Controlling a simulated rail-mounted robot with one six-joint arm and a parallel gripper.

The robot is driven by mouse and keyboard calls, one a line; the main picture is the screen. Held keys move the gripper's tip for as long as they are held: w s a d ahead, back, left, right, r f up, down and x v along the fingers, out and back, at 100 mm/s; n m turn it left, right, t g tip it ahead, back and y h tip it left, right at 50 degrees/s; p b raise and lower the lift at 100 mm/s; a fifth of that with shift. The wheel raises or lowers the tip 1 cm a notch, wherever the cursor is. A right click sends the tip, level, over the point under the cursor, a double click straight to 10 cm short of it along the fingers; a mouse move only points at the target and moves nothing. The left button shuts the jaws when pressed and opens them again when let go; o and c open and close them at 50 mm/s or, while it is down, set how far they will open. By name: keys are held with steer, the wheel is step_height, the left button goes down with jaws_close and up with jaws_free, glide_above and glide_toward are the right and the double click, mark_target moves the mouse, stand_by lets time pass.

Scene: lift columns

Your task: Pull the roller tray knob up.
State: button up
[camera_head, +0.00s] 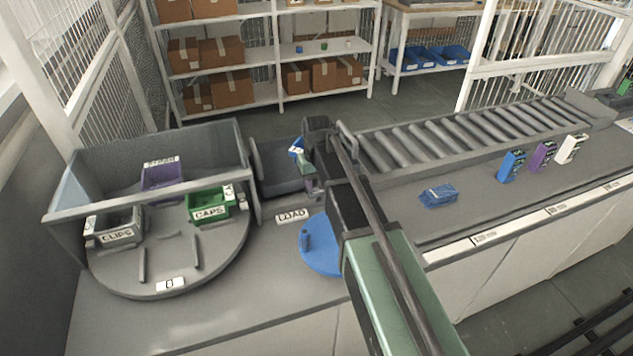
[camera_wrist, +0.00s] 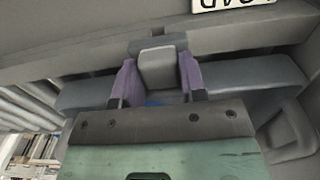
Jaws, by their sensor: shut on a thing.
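The roller tray knob (camera_wrist: 157,70) is a light grey block in the wrist view. My gripper (camera_wrist: 158,63) has its two purple fingers on either side of it, shut on it. In the head view my gripper (camera_head: 309,184) is at the right side of a dark grey bay (camera_head: 272,172) behind the LOAD label (camera_head: 292,216). My arm and wrist hide most of the knob there. I cannot tell how high the knob stands. A small blue patch shows below the knob in the wrist view.
A round turntable (camera_head: 150,283) with labelled bins is at left inside grey walls. A blue disc (camera_head: 318,258) with a peg is under my arm. A roller conveyor (camera_head: 470,140) runs right.

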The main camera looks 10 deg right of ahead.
steer(key=shift+r, duration=0.2)
steer(key=shift+r+p, duration=0.65)
steer(key=shift+p, duration=0.2)
steer(key=o, duration=0.8)
steer(key=shift+c, duration=0.2)
step_height(320, 180, up, 9)
steer(key=p, duration=0.9)
